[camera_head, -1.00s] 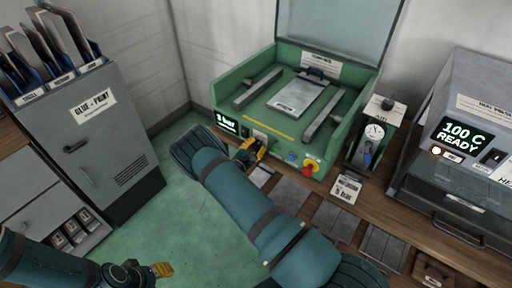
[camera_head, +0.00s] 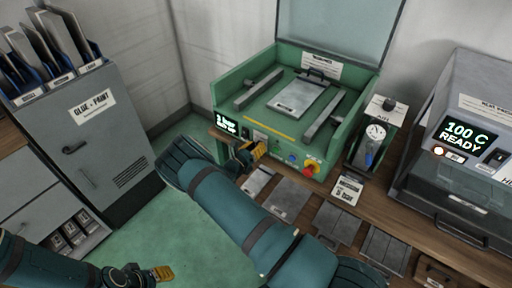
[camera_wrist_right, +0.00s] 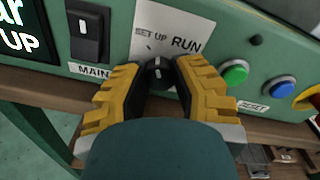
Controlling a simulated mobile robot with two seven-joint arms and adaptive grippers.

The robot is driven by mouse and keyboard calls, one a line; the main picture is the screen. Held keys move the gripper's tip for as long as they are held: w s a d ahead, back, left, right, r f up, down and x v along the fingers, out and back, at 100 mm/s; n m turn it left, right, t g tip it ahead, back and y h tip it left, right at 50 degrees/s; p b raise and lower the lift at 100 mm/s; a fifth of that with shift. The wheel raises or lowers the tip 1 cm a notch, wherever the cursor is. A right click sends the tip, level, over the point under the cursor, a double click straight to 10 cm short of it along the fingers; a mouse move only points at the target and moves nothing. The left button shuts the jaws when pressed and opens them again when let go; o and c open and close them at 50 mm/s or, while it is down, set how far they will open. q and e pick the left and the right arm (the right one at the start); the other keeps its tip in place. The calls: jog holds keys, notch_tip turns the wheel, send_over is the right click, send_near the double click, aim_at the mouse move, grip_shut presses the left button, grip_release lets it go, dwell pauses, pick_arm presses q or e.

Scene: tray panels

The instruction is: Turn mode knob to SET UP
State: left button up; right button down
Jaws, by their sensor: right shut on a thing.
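The mode knob (camera_wrist_right: 157,72) is a small dark knob with a white mark, below a label plate (camera_wrist_right: 170,32) reading SET UP on the left and RUN on the right. The exact heading of its mark is hard to tell. My right gripper (camera_wrist_right: 158,76) is shut on the knob, a yellow finger on each side. In the head view my right gripper (camera_head: 250,153) is at the front panel of the green press (camera_head: 272,146), hiding the knob. The display (camera_head: 226,124) shows two lines; in the wrist view its lower line ends in UP. My left gripper (camera_head: 158,273) hangs low at left, away from the press.
On the panel, a black MAIN switch (camera_wrist_right: 86,36) is left of the knob. A green button (camera_wrist_right: 235,72), a blue RESET button (camera_wrist_right: 283,88) and a red-and-yellow stop button (camera_head: 310,168) are right. Flat plates (camera_head: 291,198) lie on the bench in front.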

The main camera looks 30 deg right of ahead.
jog(key=shift+n, duration=1.9)
jog(key=shift+r, duration=0.1)
jog(key=c, duration=0.7)
grip_release()
jog(key=shift+d, duration=0.1)
jog(key=v, duration=1.2)
jog(key=shift+w, duration=0.15)
